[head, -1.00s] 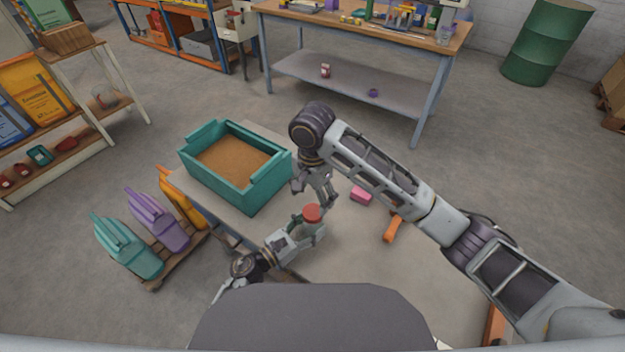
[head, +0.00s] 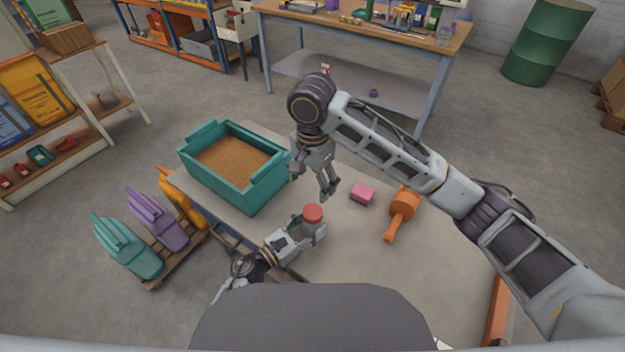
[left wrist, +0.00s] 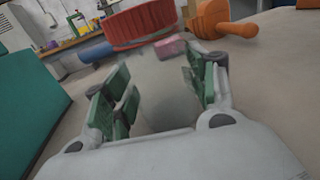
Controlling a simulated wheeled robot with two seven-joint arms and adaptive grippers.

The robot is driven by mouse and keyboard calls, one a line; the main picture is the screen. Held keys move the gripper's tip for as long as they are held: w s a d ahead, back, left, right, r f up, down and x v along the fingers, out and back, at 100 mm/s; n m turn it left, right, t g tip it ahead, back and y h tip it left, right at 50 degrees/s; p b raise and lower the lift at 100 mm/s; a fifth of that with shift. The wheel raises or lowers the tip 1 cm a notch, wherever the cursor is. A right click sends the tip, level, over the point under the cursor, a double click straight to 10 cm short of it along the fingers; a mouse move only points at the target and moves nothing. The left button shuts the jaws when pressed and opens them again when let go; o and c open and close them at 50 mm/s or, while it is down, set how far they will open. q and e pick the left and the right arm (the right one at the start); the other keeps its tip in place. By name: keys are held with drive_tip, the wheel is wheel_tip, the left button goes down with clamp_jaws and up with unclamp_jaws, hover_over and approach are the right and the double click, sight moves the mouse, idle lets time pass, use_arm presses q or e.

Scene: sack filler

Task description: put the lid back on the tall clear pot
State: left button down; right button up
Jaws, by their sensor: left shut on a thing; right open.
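The tall clear pot (head: 309,228) stands on the near part of the grey table, with the round red lid (head: 313,213) over its mouth. In the left wrist view the red lid (left wrist: 142,24) sits across the top of the clear pot (left wrist: 165,92); I cannot tell whether it is fully seated. My left gripper (head: 313,236) is shut on the pot's body, with green finger pads on both sides in the wrist view. My right gripper (head: 329,190) is open and empty, above and slightly beyond the lid, apart from it.
A teal bin of brown material (head: 262,185) stands at the table's left. A pink block (head: 362,194) and an orange scoop (head: 404,205) lie right of the pot. Teal, purple and orange scoops or sacks (head: 155,222) stand on a low pallet at left. The table's right front is clear.

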use_arm(q)
drive_tip(key=shift+c, duration=2)
unclamp_jaws()
drive_tip(key=shift+s+a, duration=0.1)
drive_tip(key=shift+v, duration=5.9)
drive_tip(key=shift+r, duration=0.1)
wheel_tip(320, 180, up, 9)
drive_tip(key=p, duration=0.9)
drive_tip(key=shift+r+p, duration=0.5)
drive_tip(key=shift+p, duration=0.05)
